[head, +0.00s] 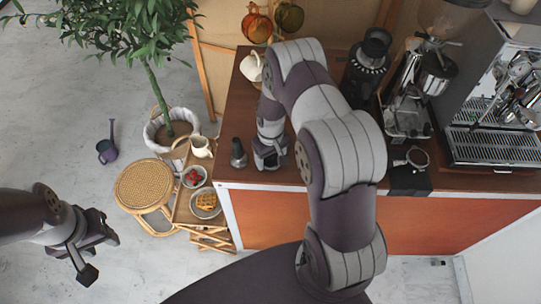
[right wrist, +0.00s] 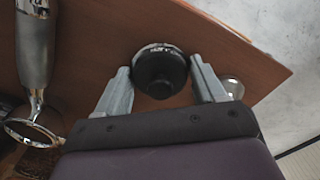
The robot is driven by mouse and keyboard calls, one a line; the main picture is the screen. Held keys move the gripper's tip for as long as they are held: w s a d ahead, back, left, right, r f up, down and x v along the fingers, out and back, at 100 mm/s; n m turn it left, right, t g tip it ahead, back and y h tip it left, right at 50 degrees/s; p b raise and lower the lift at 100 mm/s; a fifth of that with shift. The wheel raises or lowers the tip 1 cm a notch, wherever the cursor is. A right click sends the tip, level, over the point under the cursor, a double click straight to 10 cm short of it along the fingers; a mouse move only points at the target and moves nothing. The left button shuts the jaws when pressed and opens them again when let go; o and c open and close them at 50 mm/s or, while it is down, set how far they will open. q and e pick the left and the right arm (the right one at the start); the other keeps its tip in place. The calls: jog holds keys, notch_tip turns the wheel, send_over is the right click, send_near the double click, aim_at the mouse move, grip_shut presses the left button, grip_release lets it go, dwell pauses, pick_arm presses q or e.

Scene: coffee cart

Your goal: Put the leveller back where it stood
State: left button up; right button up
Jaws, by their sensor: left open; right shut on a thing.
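The leveller (right wrist: 160,72), a round black piece with a metallic rim, sits between the two fingers of my right gripper (right wrist: 162,85) in the right wrist view. The right gripper is shut on it. In the head view my right gripper (head: 268,163) is low over the left end of the wooden counter (head: 238,105), and it hides the leveller there. I cannot tell whether the leveller touches the counter. My left gripper (head: 100,254) is open and empty over the floor at the lower left.
A dark upright tool (head: 238,153) stands just left of my right gripper. A white jug (head: 251,67) is behind, a grinder (head: 368,68) and espresso machine (head: 497,110) to the right. A portafilter (head: 417,157) lies near the front edge. A wooden stand with plates (head: 205,203) adjoins the left.

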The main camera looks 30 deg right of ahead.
aim_at(270, 157)
jog(key=o, duration=1.1)
jog(key=shift+d, duration=0.1)
jog(key=shift+o, duration=0.3)
jog(key=shift+d+f, duration=0.1)
jog(key=shift+r, duration=0.2)
notch_tip(270, 157, up, 12)
jog(key=r+b, duration=0.1)
jog(key=b, duration=0.2)
jog(key=s+a+r, duration=0.2)
jog(key=s+a, duration=0.2)
jog(key=s, duration=0.2)
jog(key=s+a+r+t, duration=0.1)
jog(key=s+a+r, duration=0.1)
jog(key=s+a, duration=0.2)
jog(key=s, duration=0.3)
jog(key=shift+s+a+r+p, duration=0.2)
jog(key=shift+r+p, duration=0.1)
jog(key=shift+r, duration=0.1)
